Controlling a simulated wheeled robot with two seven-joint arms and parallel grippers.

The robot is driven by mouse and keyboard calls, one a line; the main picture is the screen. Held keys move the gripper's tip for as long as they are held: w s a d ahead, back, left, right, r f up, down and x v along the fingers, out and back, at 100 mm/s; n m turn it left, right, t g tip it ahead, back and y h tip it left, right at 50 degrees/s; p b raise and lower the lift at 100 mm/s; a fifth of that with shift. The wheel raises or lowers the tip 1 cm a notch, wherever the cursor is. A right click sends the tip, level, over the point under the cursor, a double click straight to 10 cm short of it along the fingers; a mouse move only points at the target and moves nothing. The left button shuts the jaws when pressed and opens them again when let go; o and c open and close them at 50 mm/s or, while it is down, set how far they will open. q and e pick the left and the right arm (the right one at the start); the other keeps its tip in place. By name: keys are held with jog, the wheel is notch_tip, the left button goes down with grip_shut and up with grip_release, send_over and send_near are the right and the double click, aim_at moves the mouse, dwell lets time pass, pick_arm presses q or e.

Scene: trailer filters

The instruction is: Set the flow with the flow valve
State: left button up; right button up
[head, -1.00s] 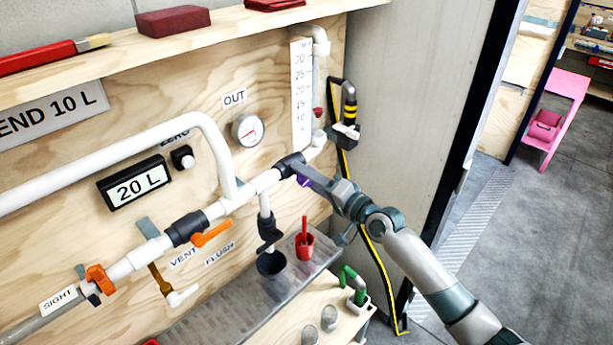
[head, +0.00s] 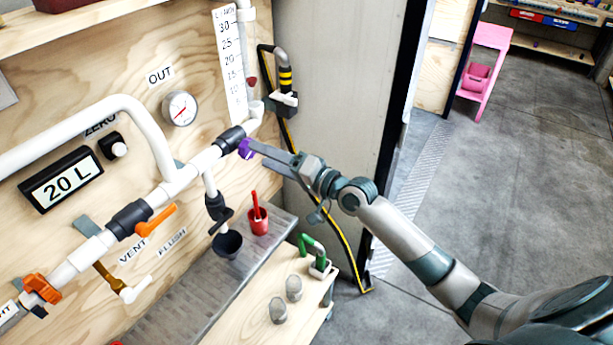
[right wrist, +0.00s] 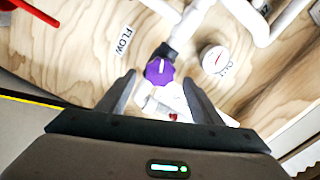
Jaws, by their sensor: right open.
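The flow valve has a purple knob (head: 246,149) on a black fitting at the right end of the white pipe run. In the right wrist view the purple knob (right wrist: 160,72) shows a pale mark on its face, with a FLOW label (right wrist: 124,40) beside it. My right gripper (head: 262,150) reaches in from the right with its fingertips close to the knob. In the right wrist view the right gripper (right wrist: 159,80) is open, and the knob appears between its fingertips; I cannot tell whether they touch. My left gripper is not in view.
A gauge marked OUT (head: 180,108), a scale strip (head: 229,60) and a 20 L display (head: 61,180) are on the plywood wall. An orange-handled valve (head: 155,220) is further left. A red cup (head: 257,220) stands on the grey shelf below. Open floor lies right.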

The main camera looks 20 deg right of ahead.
jog(key=b+v, duration=0.3)
jog(key=v, duration=0.8)
jog(key=shift+s, duration=0.15)
jog(key=shift+d, duration=0.15)
